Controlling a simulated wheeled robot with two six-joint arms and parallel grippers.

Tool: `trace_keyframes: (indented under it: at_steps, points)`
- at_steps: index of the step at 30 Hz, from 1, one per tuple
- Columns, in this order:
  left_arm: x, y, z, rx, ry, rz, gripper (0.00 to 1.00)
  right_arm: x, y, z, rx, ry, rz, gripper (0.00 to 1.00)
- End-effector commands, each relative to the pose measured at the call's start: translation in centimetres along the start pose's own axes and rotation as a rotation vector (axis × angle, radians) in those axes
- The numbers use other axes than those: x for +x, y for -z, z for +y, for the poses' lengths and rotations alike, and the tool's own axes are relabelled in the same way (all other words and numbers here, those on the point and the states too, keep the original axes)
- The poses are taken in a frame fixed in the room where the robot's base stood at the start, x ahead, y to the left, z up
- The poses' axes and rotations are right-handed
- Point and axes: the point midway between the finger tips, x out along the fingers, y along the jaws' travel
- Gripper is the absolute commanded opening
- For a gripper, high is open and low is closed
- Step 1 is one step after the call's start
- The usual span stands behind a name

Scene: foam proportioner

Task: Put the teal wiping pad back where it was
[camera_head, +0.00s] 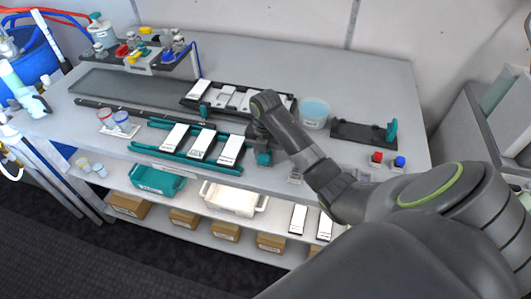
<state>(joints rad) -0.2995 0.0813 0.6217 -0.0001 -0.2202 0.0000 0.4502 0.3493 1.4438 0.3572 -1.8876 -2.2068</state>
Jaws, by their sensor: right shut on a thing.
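My right gripper (262,148) is at the front middle of the grey bench, with its dark arm reaching in from the right. It is shut on a small teal block, which looks like the teal wiping pad (264,158), beside the right end of the teal rails (170,158). The gripper hides part of the pad, and I cannot tell whether the pad touches the bench. A black tray (350,131) lies to the right, with an upright teal piece (391,132) at its right end. My left gripper is not in view.
White slabs (202,145) lie across the teal rails. Behind them is a black tray with white pieces (199,91). A clear tub of bluish liquid (314,112) stands right of my gripper. Red (377,157) and blue (399,161) blocks sit at the right front.

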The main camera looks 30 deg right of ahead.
Motion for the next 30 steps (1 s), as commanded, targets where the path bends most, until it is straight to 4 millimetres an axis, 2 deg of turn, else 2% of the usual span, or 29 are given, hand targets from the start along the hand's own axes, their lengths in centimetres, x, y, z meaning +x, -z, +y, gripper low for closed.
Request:
trace_keyframes:
  at_steps: [1, 6, 17, 20, 22, 25, 30]
  points:
    - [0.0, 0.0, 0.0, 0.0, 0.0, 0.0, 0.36, 0.2, 0.0, 0.0, 0.0, 0.0, 0.001, 0.39]
    - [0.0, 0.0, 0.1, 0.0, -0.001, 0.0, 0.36, 0.1, 0.0, 0.0, 0.0, 0.0, 0.001, 0.59]
    - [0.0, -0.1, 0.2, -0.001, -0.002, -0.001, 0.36, -0.4, 0.0, 0.0, 0.0, -0.001, -0.001, 0.59]
    - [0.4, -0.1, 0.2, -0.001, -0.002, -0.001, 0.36, -1.6, -0.1, 0.1, 0.0, -0.002, -0.003, 0.59]
    - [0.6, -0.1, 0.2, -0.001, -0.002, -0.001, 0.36, -3.1, -0.1, 0.1, -0.001, -0.004, -0.006, 0.59]
    - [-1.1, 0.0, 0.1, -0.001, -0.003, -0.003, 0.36, -6.1, -0.1, 0.0, 0.0, -0.002, -0.004, 0.59]
    - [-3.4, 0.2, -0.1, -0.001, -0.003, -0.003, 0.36, -8.1, 0.0, 0.0, 0.001, 0.0, 0.001, 0.59]
